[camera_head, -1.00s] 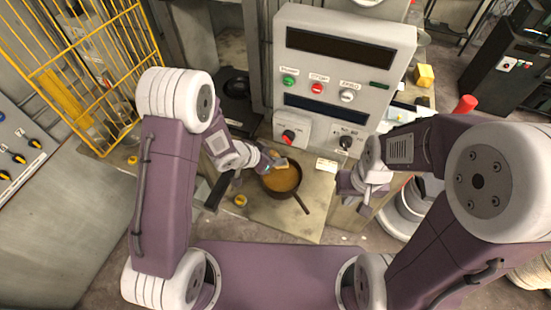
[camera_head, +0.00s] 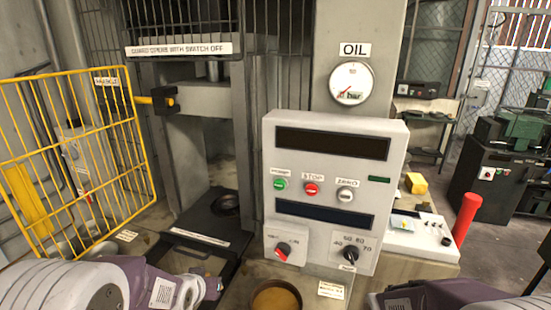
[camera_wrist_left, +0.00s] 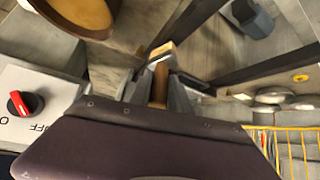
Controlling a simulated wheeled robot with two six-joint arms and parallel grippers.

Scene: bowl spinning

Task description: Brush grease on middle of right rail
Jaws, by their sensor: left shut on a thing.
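In the left wrist view my left gripper (camera_wrist_left: 160,88) is shut on the brush (camera_wrist_left: 161,70), whose light wooden part shows between the fingers. In the head view my left gripper (camera_head: 211,287) is at the bottom, left of the grease pan (camera_head: 275,299), and the brush cannot be made out there. The pan with brown grease also shows at the top left of the wrist view (camera_wrist_left: 88,14). The press's right rail (camera_head: 243,125) stands upright behind, its upper part in a dark frame. My right arm is at the lower right; its finger opening cannot be made out.
The control box (camera_head: 330,195) with buttons and knobs stands right of the press. A yellow guard gate (camera_head: 75,160) stands open at the left. The dark press bed (camera_head: 200,240) lies between the columns. A red cylinder (camera_head: 466,217) stands at the right.

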